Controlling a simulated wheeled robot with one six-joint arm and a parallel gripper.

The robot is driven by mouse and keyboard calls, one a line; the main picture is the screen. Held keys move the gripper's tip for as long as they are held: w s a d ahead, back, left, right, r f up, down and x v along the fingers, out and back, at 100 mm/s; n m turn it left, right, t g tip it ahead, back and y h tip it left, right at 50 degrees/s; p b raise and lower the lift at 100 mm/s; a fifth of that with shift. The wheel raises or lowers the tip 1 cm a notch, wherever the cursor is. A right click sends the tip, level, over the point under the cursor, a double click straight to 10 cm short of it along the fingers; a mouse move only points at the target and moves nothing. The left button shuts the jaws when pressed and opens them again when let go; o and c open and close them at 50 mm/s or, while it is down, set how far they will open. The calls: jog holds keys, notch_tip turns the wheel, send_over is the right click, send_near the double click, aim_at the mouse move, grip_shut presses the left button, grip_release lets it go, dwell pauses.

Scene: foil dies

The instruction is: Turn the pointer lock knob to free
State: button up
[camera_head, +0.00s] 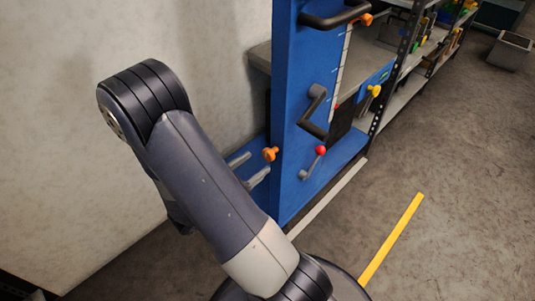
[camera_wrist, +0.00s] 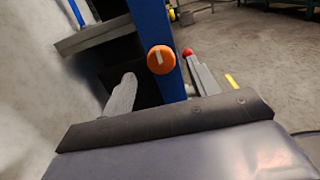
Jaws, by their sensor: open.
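An orange knob (camera_head: 270,154) sits low at the left edge of the blue upright panel. In the wrist view the orange knob (camera_wrist: 161,60) shows a pale bar on its round face, running nearly up and down with a slight tilt. My gripper (camera_head: 260,162) is open, and its two grey fingers point at this knob. In the wrist view my gripper (camera_wrist: 160,68) has one finger on each side of the knob, with gaps. I cannot tell whether the knob is between the fingertips or just beyond them. A second orange knob (camera_head: 366,19) sits by the scale; no labels are readable.
The blue panel (camera_head: 300,115) also carries black handles (camera_head: 313,112), a red-ball lever (camera_head: 313,163) and a white scale (camera_head: 341,72). A yellow knob (camera_head: 375,91) is farther right. Shelves (camera_head: 405,90) stand behind. The floor right of the yellow stripe (camera_head: 392,238) is clear.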

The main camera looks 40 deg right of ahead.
aim_at(267, 156)
jog(key=shift+w+d+b, duration=0.15)
jog(key=shift+d+b, duration=0.1)
jog(key=shift+d, duration=1.35)
jog(key=shift+w+d+b, duration=0.1)
jog(key=shift+d+b, duration=0.1)
jog(key=shift+d, duration=1.35)
jog(key=shift+c, duration=0.2)
jog(key=c, duration=0.9)
